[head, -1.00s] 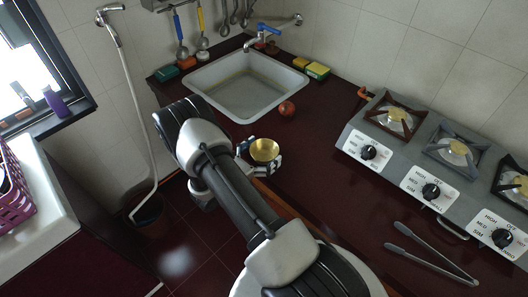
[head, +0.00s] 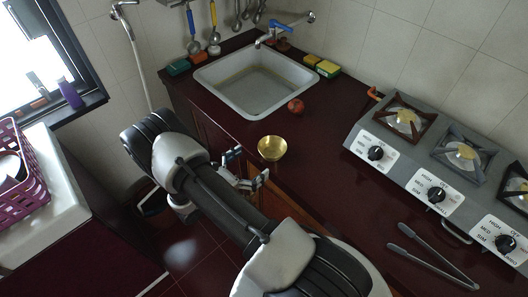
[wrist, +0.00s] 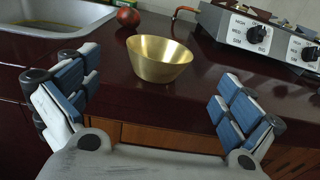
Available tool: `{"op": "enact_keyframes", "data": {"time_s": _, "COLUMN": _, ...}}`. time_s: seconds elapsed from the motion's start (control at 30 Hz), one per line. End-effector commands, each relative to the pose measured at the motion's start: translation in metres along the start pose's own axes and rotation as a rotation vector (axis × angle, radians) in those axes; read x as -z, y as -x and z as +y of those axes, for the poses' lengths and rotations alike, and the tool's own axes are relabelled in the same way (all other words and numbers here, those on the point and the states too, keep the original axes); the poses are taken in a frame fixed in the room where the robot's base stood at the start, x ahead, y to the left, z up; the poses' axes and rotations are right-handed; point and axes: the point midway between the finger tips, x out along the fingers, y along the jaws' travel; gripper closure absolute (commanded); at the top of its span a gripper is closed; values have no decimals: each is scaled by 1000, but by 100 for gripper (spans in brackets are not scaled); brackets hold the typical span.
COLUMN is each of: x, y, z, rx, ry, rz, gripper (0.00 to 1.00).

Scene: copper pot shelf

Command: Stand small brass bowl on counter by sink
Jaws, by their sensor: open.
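The small brass bowl (head: 272,148) stands upright on the dark red counter (head: 330,160), near its front edge and to the front right of the sink (head: 254,84). In the wrist view the bowl (wrist: 159,59) sits ahead of my gripper, between the lines of the two fingers but beyond them. My gripper (head: 247,171) is open and empty, in front of the counter edge, apart from the bowl. In the wrist view the spread blue-padded fingers (wrist: 152,100) show nothing between them.
A red round fruit (head: 296,105) lies between bowl and sink. The gas stove (head: 440,175) stands to the right, with tongs (head: 432,255) in front of it. The counter between bowl and stove is clear.

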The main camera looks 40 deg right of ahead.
Motion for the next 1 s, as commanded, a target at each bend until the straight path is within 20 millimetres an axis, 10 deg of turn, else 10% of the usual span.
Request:
{"op": "enact_keyframes", "data": {"time_s": 0.33, "x": -19, "y": 28, "z": -1, "rx": 45, "ry": -47, "rz": 25, "gripper": 0}}
{"op": "enact_keyframes", "data": {"time_s": 0.7, "x": -150, "y": 46, "z": -53, "rx": 434, "ry": -468, "rz": 318, "gripper": 0}}
{"op": "enact_keyframes", "data": {"time_s": 1.0, "x": -220, "y": 92, "z": -115, "rx": 709, "ry": -872, "rz": 656, "gripper": 0}}
